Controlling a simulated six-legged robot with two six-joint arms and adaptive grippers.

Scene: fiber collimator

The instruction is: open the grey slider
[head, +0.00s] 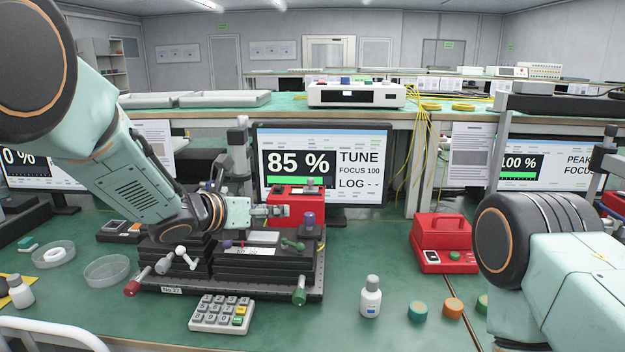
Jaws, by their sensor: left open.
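The dark collimator rig (262,268) stands on the green bench, with green, red and purple knobs and white levers on it. A red box (303,201) stands at its back, with a small grey part (313,186) on top. I cannot tell for sure which part is the grey slider. My left gripper (275,211) is above the rig, in front of the red box, pointing right. It is open; its fingers are small in view, and I cannot tell whether they touch anything. My right arm comes in at the right; its gripper is out of view.
A monitor (352,162) behind the rig reads 85 %. A red case (444,240) stands right, glass dishes (107,270) left. The bench between rig and red case is clear.

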